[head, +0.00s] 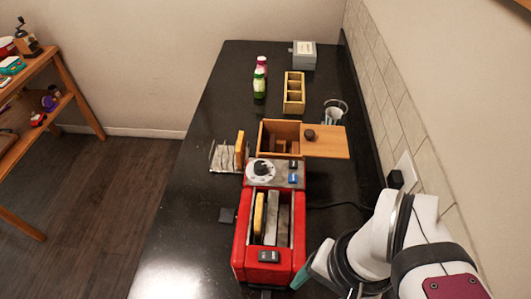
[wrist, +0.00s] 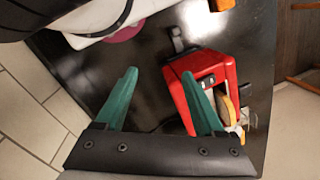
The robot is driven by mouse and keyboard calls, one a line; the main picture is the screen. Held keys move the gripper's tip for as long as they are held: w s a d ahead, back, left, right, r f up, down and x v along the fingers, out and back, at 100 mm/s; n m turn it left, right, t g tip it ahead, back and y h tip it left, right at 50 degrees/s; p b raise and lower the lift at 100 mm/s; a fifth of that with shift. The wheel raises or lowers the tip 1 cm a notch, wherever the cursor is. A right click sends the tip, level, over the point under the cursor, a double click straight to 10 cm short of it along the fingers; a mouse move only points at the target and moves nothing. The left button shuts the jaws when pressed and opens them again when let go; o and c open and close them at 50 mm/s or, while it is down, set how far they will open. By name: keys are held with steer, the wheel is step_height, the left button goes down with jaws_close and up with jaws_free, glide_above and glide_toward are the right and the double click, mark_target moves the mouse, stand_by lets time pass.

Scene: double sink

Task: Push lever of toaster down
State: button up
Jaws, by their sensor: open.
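The red toaster (head: 240,245) stands on the black counter, with a bread slice (head: 259,212) upright in its left slot. It also shows in the wrist view (wrist: 207,68). My gripper (wrist: 160,73) is open and empty, with two teal fingers. Its right finger overlaps the toaster in the wrist view; contact cannot be told. In the head view a teal finger (head: 318,265) is just right of the toaster's near end.
Behind the toaster are a dial panel (head: 275,174), a wooden box (head: 280,125) and a bread slice in a rack (head: 225,158). Bottles (head: 260,85) and a grey box (head: 303,55) stand farther back. A tiled wall (head: 390,90) bounds the right side. The counter left of the toaster is mostly clear.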

steer(key=shift+w+a+r, duration=0.1)
steer(key=shift+w, duration=0.1)
steer(key=shift+c, duration=1.2)
steer(key=w, duration=0.1)
steer(key=w+a+r, duration=0.1)
steer(key=w, duration=0.1)
steer(key=w+a, duration=0.1)
steer(key=shift+w+r, duration=0.3)
steer(key=shift+r, duration=0.05)
steer(key=c, duration=0.5)
steer(key=shift+g+h, duration=0.3)
steer(key=w+a, duration=0.1)
steer(key=w, duration=0.1)
steer(key=w+a, duration=0.3)
steer(key=w, duration=0.1)
steer(key=shift+w+a+r, duration=0.2)
steer(key=shift+a+r, duration=0.1)
jaws_close()
glide_toward(227, 214)
steer(key=shift+w+a+r+m+h, duration=0.15)
steer(key=shift+a+r+m+h, duration=0.05)
steer(key=shift+r+m+h, duration=0.1)
steer(key=shift+s+a+f, duration=0.1)
steer(key=shift+s+f, duration=0.05)
steer(key=shift+f, duration=1.6)
steer(key=shift+s+a+f, duration=0.1)
steer(key=shift+s+f, duration=0.05)
steer(key=shift+f, duration=1.6)
